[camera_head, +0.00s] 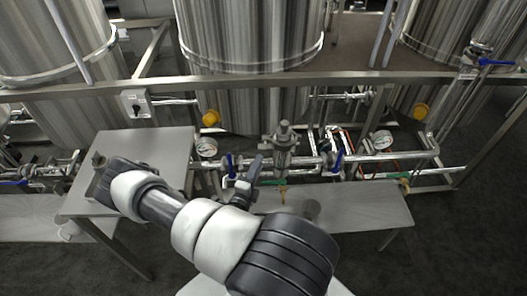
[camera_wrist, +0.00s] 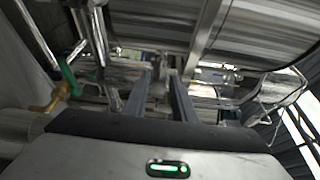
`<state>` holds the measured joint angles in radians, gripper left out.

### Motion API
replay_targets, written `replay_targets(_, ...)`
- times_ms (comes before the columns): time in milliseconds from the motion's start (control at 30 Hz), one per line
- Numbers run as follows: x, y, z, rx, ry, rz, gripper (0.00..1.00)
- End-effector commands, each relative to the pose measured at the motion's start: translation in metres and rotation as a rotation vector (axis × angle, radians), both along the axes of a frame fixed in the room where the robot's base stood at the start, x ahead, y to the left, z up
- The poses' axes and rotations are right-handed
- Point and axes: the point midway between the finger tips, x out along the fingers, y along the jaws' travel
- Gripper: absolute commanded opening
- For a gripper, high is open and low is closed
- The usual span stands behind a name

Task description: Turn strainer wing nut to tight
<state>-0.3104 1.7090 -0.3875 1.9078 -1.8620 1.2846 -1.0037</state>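The strainer (camera_head: 281,150) looks like an upright metal body on the pipe line in the middle of the head view, with a knob-like top. I cannot make out its wing nut clearly. My gripper (camera_head: 256,168) is just left of the strainer, with its dark fingers pointing up and toward the pipework. In the wrist view my gripper (camera_wrist: 161,78) has its two fingers apart. A small metal part shows between and beyond the fingertips, blurred; I cannot tell whether it is the wing nut or whether a finger touches it.
Blue-handled valves (camera_head: 232,165) (camera_head: 338,160) flank the strainer. A pressure gauge (camera_head: 206,147) is at left, another (camera_head: 381,140) at right. A steel table (camera_head: 140,150) stands left, and a low bench (camera_head: 365,205) in front. In the wrist view a green-handled brass valve (camera_wrist: 62,85) is at left.

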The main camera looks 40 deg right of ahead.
Motion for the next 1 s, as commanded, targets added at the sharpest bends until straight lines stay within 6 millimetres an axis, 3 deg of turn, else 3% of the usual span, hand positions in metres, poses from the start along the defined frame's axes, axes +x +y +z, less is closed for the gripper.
replay_targets(100, 0.011, -0.024, 0.001, -0.001, -0.002, -0.004, 0.24)
replay_targets(300, 0.025, -0.050, 0.000, -0.001, 0.000, -0.002, 0.24)
replay_targets(767, 0.031, -0.061, 0.000, -0.001, 0.000, 0.000, 0.24)
replay_targets(900, 0.031, -0.061, 0.000, -0.001, 0.000, 0.000, 0.01)
replay_targets(1000, 0.031, -0.061, 0.000, -0.001, 0.000, -0.001, 0.00)
